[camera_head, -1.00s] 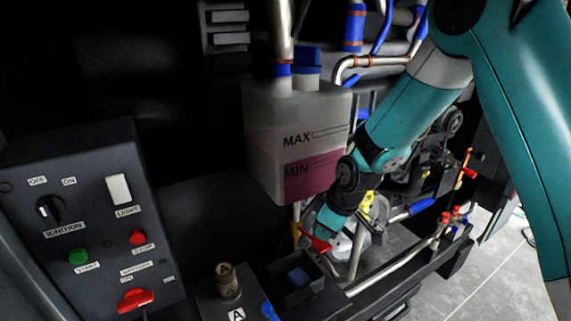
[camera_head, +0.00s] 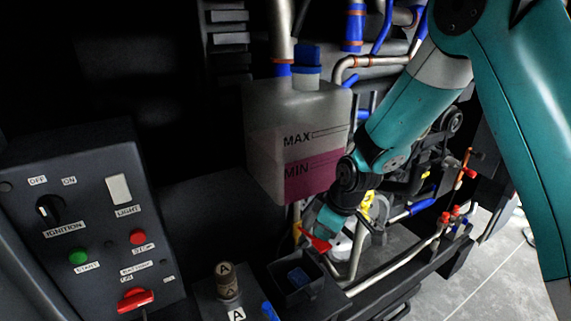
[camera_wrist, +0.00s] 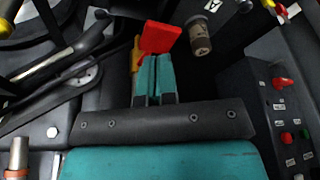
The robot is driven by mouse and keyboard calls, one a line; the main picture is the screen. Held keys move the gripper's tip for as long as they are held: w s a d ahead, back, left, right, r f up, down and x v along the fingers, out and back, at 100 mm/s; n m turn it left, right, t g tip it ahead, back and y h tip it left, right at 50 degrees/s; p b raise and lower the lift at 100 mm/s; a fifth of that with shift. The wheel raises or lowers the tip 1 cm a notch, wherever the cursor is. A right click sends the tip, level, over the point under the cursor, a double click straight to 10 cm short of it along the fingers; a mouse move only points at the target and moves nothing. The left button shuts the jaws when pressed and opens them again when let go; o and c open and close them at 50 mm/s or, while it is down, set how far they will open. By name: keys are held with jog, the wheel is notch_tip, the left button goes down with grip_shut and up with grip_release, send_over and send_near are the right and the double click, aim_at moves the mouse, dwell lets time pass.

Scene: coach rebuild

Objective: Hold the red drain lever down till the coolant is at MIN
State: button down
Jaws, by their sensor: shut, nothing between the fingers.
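The red drain lever (camera_head: 314,241) sits low beneath the coolant tank, and its red paddle (camera_wrist: 160,38) shows at the fingertips in the wrist view. My gripper (camera_wrist: 154,60) is shut and empty, its tips at the near edge of the paddle. They look to be touching it, but the exact contact is hidden. In the head view my gripper (camera_head: 322,226) is just above the lever. The translucent coolant tank (camera_head: 268,112) holds pink coolant (camera_head: 312,182). The coolant's surface looks close to the MIN line, perhaps slightly above it.
A dark control panel (camera_head: 85,215) with switches and buttons stands at the left. A cylindrical knob marked A (camera_head: 227,282) and an open black box (camera_head: 308,292) are near the lever. Pipes and hoses crowd the right side around my arm.

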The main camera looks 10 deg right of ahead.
aim_at(324, 245)
jog(key=shift+f, duration=0.15)
jog(key=shift+f+b, duration=2)
jog(key=shift+f, duration=0.4)
dwell(5.5)
